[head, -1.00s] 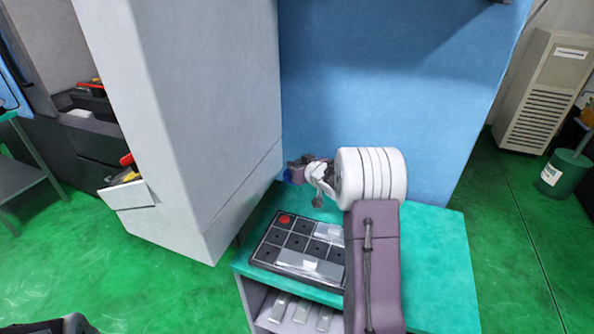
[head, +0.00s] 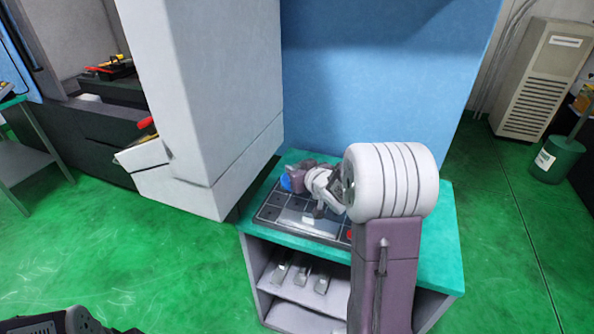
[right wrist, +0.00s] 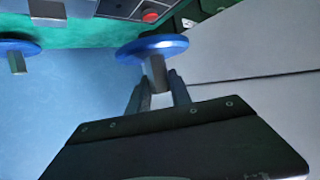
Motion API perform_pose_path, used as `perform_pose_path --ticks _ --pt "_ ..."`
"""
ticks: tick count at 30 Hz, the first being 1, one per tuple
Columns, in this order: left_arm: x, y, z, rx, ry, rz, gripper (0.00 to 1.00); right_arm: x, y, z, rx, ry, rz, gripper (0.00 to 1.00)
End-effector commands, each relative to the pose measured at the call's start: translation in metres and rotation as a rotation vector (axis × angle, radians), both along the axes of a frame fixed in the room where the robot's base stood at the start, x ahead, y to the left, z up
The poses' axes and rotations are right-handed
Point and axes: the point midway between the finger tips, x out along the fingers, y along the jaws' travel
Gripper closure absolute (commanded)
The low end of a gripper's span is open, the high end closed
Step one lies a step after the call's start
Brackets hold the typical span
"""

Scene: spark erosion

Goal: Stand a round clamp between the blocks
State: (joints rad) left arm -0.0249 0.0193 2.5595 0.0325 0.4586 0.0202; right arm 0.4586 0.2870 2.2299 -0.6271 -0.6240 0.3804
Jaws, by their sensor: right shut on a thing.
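My right gripper (right wrist: 158,98) is shut on the grey stem of a round clamp (right wrist: 152,48), a blue disc. In the head view, this gripper (head: 296,180) hangs over the back left of a dark gridded plate (head: 268,214) on the teal-topped bench. The clamp's blue disc (head: 285,183) shows at the jaws. Whether it touches the plate cannot be told. A bright metal block (head: 296,218) lies on the plate, partly behind my wrist. Another blue disc with a stem (right wrist: 15,47) shows at the left of the wrist view.
The teal bench top (head: 440,235) is bare at the right. Several metal bars lie on the shelf (head: 290,291) below. A blue panel (head: 380,80) rises behind the bench, and a pale grey cabinet (head: 215,90) stands close at its left. My right arm hides the plate's right side.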

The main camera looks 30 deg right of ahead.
Motion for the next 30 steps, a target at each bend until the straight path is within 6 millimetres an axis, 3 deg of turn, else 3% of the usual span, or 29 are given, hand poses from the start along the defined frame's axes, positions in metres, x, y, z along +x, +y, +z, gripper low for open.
perform_pose_path --ticks 8,24,30 --pt "0.000 0.000 -0.015 0.000 0.000 0.000 0.64 0.001 0.000 -0.014 -0.001 -0.004 0.000 1.00" --pt "0.000 0.000 -0.065 0.000 0.000 0.000 0.64 0.000 0.000 -0.065 -0.001 -0.004 0.000 1.00" --pt "-0.001 0.000 -0.072 0.000 0.000 0.000 0.64 0.000 0.000 -0.075 0.000 -0.004 0.000 1.00"
